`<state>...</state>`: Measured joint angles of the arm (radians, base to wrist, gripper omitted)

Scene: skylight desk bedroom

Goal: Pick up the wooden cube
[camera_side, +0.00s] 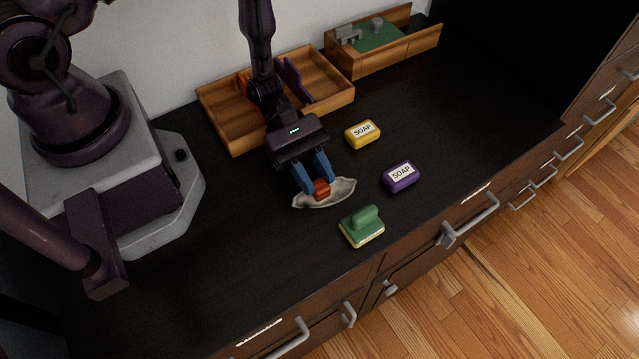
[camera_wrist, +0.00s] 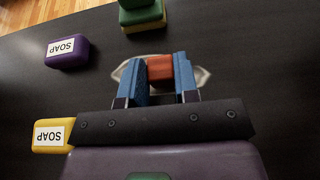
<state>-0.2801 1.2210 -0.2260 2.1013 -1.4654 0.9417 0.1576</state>
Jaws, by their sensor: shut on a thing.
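A small reddish-orange cube (camera_side: 321,189) is the only cube in view; whether it is wood cannot be told. My gripper (camera_side: 317,177) points down over it, with its two blue fingers on either side of the cube. In the wrist view the cube (camera_wrist: 160,68) sits between the fingertips (camera_wrist: 161,78), and the fingers are shut on it. A pale, wavy-edged dish or cloth (camera_side: 343,190) lies under and around the cube. It also shows behind the fingers in the wrist view (camera_wrist: 203,76). Whether the cube still touches it cannot be told.
A yellow soap (camera_side: 362,134), a purple soap (camera_side: 400,177) and a green-handled sponge (camera_side: 362,227) lie to the right. A divided wooden tray (camera_side: 330,98) stands behind, with a wooden box (camera_side: 415,45) beyond it. The dark counter is clear at the front left.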

